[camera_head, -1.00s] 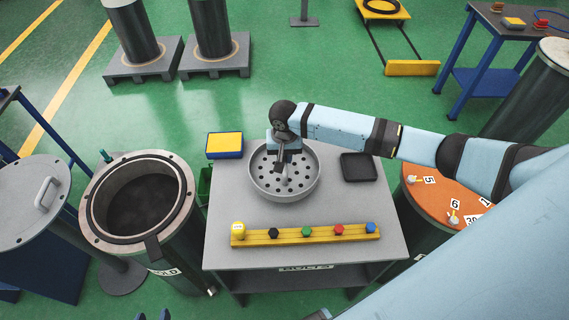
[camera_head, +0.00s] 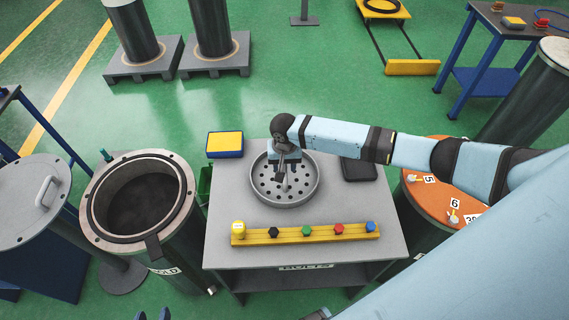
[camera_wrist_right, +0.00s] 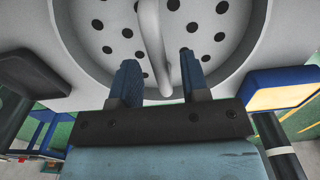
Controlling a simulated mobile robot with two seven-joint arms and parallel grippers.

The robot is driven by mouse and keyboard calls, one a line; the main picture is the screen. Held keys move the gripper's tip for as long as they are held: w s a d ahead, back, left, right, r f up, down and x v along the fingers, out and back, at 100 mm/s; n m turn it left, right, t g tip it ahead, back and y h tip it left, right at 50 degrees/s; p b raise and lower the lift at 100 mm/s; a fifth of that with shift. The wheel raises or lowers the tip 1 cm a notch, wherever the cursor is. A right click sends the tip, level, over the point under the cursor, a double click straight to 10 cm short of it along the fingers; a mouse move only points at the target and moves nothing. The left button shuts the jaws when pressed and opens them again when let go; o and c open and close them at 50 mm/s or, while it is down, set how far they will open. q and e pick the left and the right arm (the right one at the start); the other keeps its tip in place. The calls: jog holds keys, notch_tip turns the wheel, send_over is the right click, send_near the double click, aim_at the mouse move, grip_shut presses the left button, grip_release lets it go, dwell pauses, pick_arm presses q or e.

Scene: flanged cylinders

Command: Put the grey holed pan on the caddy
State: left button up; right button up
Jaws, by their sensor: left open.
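The grey holed pan (camera_head: 264,190), round with a centre handle, sits on the back middle of the grey caddy top (camera_head: 225,222), apparently resting flat. I take the grey stand with a lower shelf as the caddy. My right gripper (camera_head: 284,178) reaches down into the pan from above. In the right wrist view the pan (camera_wrist_right: 90,30) fills the top, and my right gripper (camera_wrist_right: 158,78) has its fingers either side of the handle (camera_wrist_right: 151,35), with gaps showing. My left gripper (camera_head: 153,315) is open and empty at the bottom edge, mostly cut off.
A yellow rack (camera_head: 300,235) with coloured bolt heads lies along the caddy's front. A black tray (camera_head: 359,170) is right of the pan, a yellow-blue box (camera_head: 225,145) at the back left corner. An open flanged cylinder (camera_head: 180,220) stands left, an orange-topped one (camera_head: 430,185) right.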

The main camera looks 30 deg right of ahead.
aim_at(284, 167)
jog(key=shift+r, duration=0.1)
notch_tip(284, 167, up, 12)
dwell(0.5)
dwell(0.4)
